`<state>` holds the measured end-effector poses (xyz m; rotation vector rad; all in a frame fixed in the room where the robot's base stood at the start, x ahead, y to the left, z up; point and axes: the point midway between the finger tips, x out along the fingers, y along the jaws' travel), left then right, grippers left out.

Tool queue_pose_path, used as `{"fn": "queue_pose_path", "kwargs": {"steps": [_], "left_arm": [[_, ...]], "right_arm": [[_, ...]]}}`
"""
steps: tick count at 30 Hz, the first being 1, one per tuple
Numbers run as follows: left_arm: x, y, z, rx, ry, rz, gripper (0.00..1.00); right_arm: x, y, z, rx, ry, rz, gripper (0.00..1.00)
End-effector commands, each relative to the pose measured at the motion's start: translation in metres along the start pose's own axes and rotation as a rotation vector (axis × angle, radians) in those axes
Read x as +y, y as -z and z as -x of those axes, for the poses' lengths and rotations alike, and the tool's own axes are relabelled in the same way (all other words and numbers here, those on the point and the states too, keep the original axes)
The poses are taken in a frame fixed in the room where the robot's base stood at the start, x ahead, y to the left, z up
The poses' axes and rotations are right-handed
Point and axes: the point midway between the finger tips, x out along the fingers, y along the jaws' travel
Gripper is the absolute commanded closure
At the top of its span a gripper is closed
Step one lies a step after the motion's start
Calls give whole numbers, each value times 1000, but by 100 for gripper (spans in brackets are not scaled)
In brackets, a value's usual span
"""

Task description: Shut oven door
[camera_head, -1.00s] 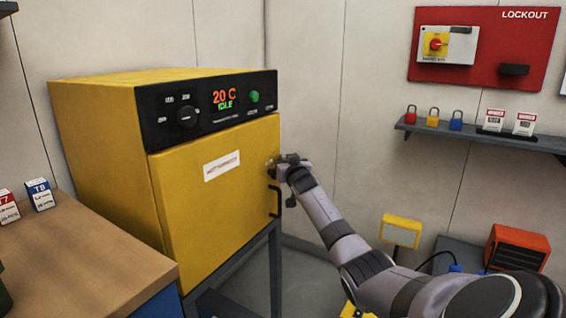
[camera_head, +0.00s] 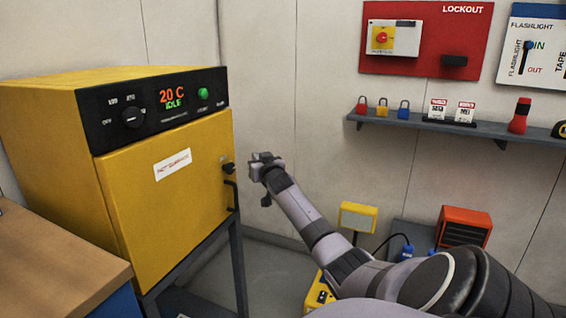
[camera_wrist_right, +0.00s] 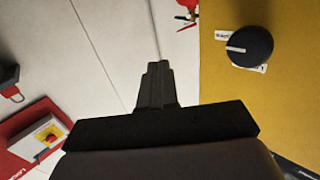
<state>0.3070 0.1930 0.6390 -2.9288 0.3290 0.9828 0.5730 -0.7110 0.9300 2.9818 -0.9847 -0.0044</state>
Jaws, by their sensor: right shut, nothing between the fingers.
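The yellow oven (camera_head: 50,130) stands at the left in the head view, its display reading 20 C IDLE. Its yellow door (camera_head: 160,220) appears shut, lying flush with the front. A dark round latch knob (camera_head: 229,168) sits at the door's right edge, above the black bar handle (camera_head: 231,194). The wrist view shows a black knob (camera_wrist_right: 249,46) on the yellow surface at upper right. My right gripper (camera_head: 262,158) is just right of the oven, apart from knob and handle. Its fingers (camera_wrist_right: 157,72) are together and empty. My left gripper is out of view.
A wooden bench (camera_head: 60,265) fills the lower left. A wall shelf (camera_head: 425,126) with padlocks and tags runs right, below the red lockout board (camera_head: 425,50). A yellow lamp (camera_head: 358,217) and an orange heater (camera_head: 463,228) stand low at right. The wall behind my gripper is bare.

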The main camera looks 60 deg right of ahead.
Motion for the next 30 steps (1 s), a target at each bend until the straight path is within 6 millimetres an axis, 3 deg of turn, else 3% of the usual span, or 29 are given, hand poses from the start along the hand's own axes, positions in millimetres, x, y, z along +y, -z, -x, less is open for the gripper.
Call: {"fn": "queue_pose_path", "kwargs": {"steps": [15, 30], "left_arm": [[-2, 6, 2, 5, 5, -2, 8], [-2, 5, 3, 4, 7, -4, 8]], "right_arm": [[44, 0, 44, -1, -2, 2, 100], [52, 0, 53, 0, -1, 0, 100]]}}
